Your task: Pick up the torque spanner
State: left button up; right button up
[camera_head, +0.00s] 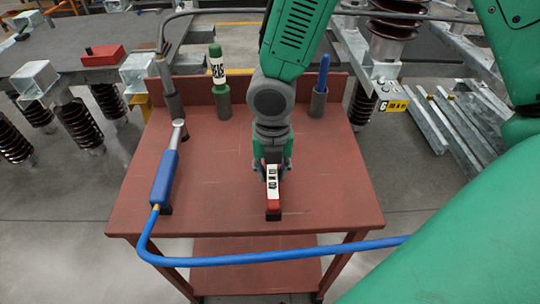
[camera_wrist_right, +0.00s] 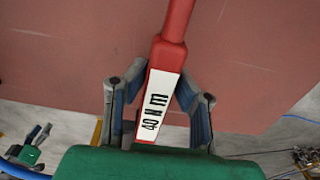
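The torque spanner (camera_head: 273,205) has a red handle with a white label and lies on the red-brown table, its handle end toward me. In the right wrist view its red shaft (camera_wrist_right: 174,25) and label reading 40 Nm run between the fingers. My right gripper (camera_head: 273,172) points down over the handle; in the right wrist view its fingers (camera_wrist_right: 161,85) meet the handle's two sides. My arm hides the spanner's far part in the head view. My left gripper (camera_wrist_right: 40,132) shows small at the lower left of the right wrist view, fingers apart and empty.
A blue-handled tool (camera_head: 164,178) with a blue hose (camera_head: 270,259) lies at the table's left. A green tool (camera_head: 217,68) and a blue one (camera_head: 323,74) stand in holders at the back. The tabletop (camera_head: 335,185) right of the spanner is clear.

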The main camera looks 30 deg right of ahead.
jog(key=shift+d, duration=0.15)
grip_shut()
